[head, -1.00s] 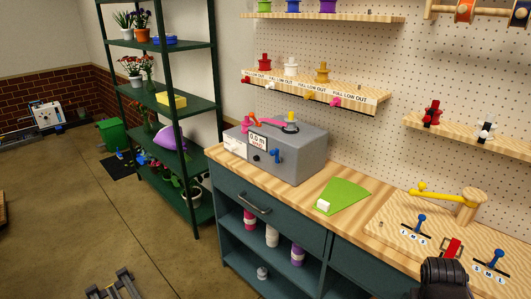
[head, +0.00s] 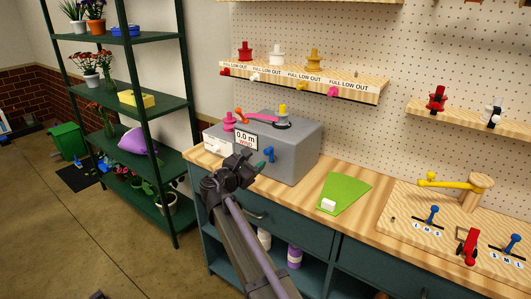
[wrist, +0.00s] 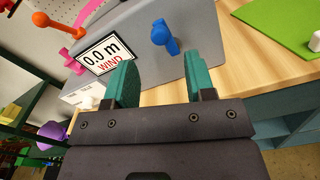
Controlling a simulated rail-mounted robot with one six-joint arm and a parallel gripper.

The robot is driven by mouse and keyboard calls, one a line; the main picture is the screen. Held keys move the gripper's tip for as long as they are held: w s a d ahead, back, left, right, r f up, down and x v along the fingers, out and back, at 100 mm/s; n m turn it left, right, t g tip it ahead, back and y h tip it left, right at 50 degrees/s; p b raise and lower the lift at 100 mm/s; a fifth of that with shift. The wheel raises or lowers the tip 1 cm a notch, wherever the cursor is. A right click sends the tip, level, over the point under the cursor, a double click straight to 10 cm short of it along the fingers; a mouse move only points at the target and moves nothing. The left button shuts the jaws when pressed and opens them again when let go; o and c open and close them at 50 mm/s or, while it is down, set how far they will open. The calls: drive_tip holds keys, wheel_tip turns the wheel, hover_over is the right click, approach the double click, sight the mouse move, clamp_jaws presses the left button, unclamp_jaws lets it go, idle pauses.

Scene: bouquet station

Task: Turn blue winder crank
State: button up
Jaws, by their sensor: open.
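The grey winder box (head: 298,150) stands on the wooden counter at the left end. The blue crank (head: 269,154) is on its front face, right of a display reading "0.0 m WIND" (head: 245,139). The crank also shows in the wrist view (wrist: 164,37), ahead of the fingers. My gripper (head: 253,165) is just in front of the box, near the crank and apart from it. In the wrist view its two teal fingers (wrist: 163,77) are spread, with nothing between them but the box face and counter edge beyond.
An orange-knobbed lever (wrist: 62,35) and pink parts (head: 262,117) sit on the box top. A green sheet (head: 343,192) with a white block lies to the right. A yellow lever (head: 447,184) stands farther right. A dark green shelf rack (head: 150,85) is on the left.

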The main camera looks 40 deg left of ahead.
sight(266, 153)
drive_tip(key=w, duration=0.7)
drive_tip(key=shift+w+a, duration=0.15)
drive_tip(key=shift+a, duration=0.1)
drive_tip(key=shift+c, duration=0.4)
drive_tip(key=c, duration=0.8)
drive_tip(key=shift+c, duration=0.2)
